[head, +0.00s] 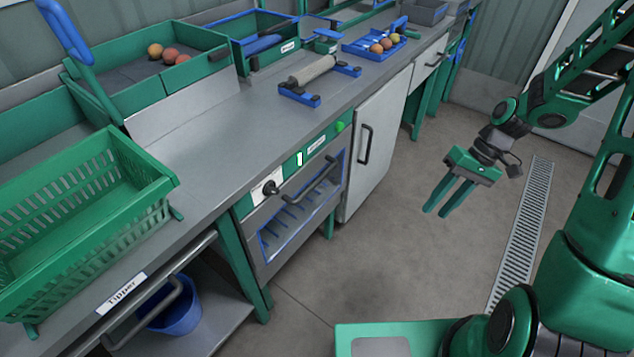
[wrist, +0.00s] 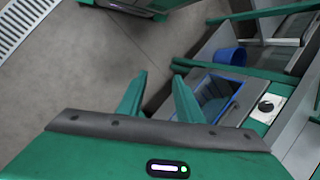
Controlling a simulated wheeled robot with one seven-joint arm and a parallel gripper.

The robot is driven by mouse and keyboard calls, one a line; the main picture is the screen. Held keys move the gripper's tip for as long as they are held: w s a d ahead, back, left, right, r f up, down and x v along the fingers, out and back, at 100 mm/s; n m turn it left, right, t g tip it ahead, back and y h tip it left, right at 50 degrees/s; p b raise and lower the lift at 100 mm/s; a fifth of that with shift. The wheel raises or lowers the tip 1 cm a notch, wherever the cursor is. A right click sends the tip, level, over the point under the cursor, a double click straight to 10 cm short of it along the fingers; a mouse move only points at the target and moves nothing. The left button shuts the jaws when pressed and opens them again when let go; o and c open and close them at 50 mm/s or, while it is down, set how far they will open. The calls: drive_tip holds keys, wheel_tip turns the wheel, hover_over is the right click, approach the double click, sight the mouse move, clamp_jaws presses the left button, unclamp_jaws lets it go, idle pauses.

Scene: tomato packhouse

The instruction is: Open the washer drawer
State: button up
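The washer front (head: 268,258) is a grey panel under the counter with a blue-framed window, a dark bar handle (head: 318,180) and a black knob (head: 271,188) above. It looks flush with the counter front. The blue-framed window (wrist: 234,77) also shows beyond my fingers in the wrist view, with the knob (wrist: 265,106) beside it. My gripper (head: 436,212) hangs over the floor, well to the right of the washer, fingers down, apart and empty. In the wrist view the two fingers (wrist: 158,93) also stand apart with nothing between them.
A white cabinet door (head: 370,150) with a dark handle stands right of the washer. A green crate (head: 150,172) sits on the counter at left, and a blue bucket (head: 178,308) stands on the shelf below. The floor (head: 375,255) between washer and gripper is clear.

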drive_tip(key=w+a+f+n+y, duration=0.1)
drive_tip(key=w+a+f+y, duration=0.2)
drive_tip(key=a+f, duration=0.3)
drive_tip(key=m+t+y, duration=0.4)
drive_tip(key=t+y, duration=0.4)
drive_tip(key=y, duration=0.3)
approach(317, 182)
drive_tip(key=x, duration=0.6)
drive_tip(key=w+x, duration=0.1)
drive_tip(key=x, duration=0.3)
drive_tip(key=shift+f, duration=0.4)
drive_tip(key=shift+d, duration=0.1)
clamp_jaws()
